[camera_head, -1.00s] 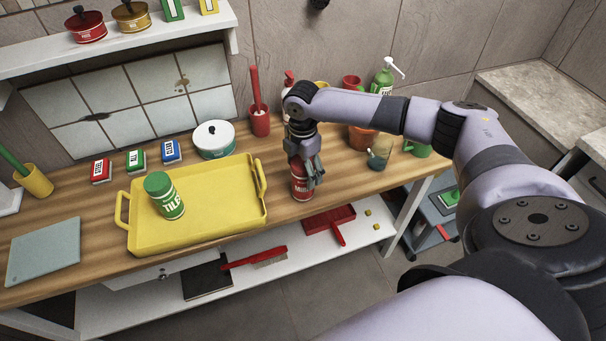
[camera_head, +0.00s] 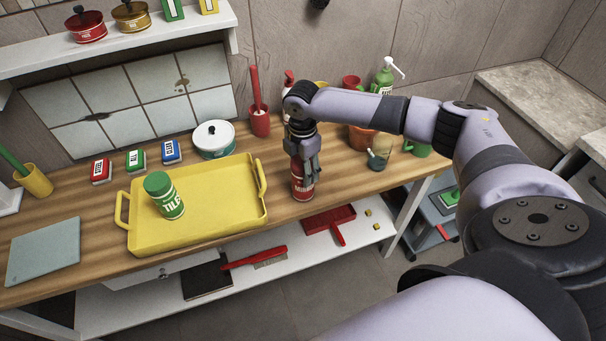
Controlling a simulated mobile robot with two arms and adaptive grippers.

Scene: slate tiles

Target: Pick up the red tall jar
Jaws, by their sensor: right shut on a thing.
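The red tall jar (camera_head: 302,190) stands upright on the wooden counter, near its front edge and to the right of the yellow tray. My right gripper (camera_head: 304,170) reaches down from above and is shut on the jar. Its fingers and wrist hide the jar's upper part; the lower red body with white lettering shows. I cannot tell whether the jar's base touches the counter. My left gripper is not in view.
A yellow tray (camera_head: 240,212) holds a green jar (camera_head: 164,195). Behind are a white-lidded pot (camera_head: 214,139) and a red holder (camera_head: 260,121). A red dustpan (camera_head: 329,221) lies on the shelf below.

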